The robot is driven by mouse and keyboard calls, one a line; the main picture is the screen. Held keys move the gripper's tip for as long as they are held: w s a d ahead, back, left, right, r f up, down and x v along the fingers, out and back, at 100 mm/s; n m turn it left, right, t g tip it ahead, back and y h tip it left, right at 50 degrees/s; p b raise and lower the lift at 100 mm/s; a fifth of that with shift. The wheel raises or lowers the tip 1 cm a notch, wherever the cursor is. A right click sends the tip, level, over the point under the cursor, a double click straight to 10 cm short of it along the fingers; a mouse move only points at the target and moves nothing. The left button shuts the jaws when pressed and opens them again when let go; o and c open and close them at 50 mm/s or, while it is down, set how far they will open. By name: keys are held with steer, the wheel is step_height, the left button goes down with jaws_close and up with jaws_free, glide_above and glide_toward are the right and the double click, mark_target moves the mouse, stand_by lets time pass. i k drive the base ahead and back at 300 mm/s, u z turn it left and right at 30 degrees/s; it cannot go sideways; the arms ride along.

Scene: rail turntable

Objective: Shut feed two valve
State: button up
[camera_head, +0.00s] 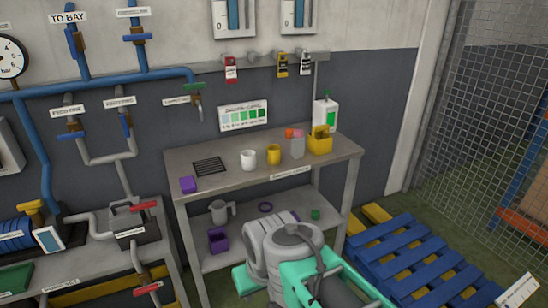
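The feed two valve (126,123) is on the wall at the left, under a small label (119,101) that seems to read feed two. Its blue handle stands roughly upright, in line with its pipe. Beside it on the left is another valve (71,135), under a label that seems to read feed one; its blue handle lies crosswise to its pipe. Both branches join in one pipe below. My grey and teal arm shows at the bottom middle, well to the right of and apart from the valves. My gripper's fingers cannot be seen.
A grey workbench (222,178) with cups and boxes stands right of the valves. A lower bench (90,258) with a pump and a red-handled valve (144,206) is below them. A blue pallet (415,262) and mesh fence (490,110) are at the right.

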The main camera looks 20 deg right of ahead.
mark_target(122, 116)
steer(key=u, duration=0.75)
steer(key=i, duration=0.7)
steer(key=u, duration=1.1)
steer(key=i, duration=0.95)
steer(key=z, duration=0.6)
steer(key=i, duration=0.8)
steer(key=z, duration=0.7)
